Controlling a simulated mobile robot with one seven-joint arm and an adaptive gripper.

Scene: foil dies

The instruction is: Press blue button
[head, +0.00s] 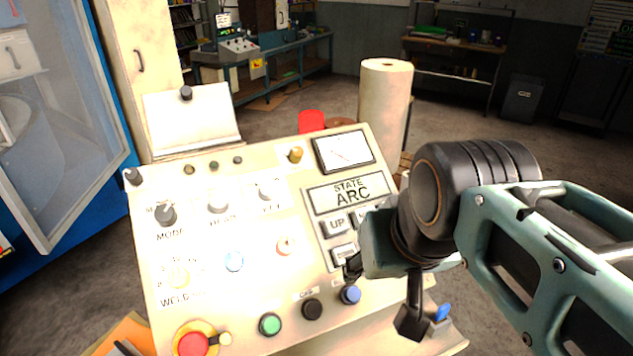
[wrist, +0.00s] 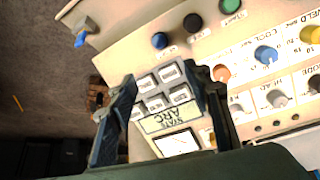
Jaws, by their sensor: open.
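The blue button (head: 350,295) is at the lower right of a cream control panel (head: 250,312), at the end of a row with a black button (head: 312,309) and a green button (head: 270,324). It also shows in the wrist view (wrist: 160,40), beyond my fingertips. My gripper (head: 382,297) is over the panel's right side, its fingers spread and empty. In the head view one finger appears just above the blue button; contact cannot be told. In the wrist view my gripper (wrist: 163,84) has the grey key block (wrist: 160,90) between its fingers.
A light blue knob (head: 234,261) sits further left on the panel. A blue lever (head: 442,312) is at its right edge. A red mushroom button (head: 193,345) is at the lower left. A pale cylinder (head: 385,105) stands behind the panel.

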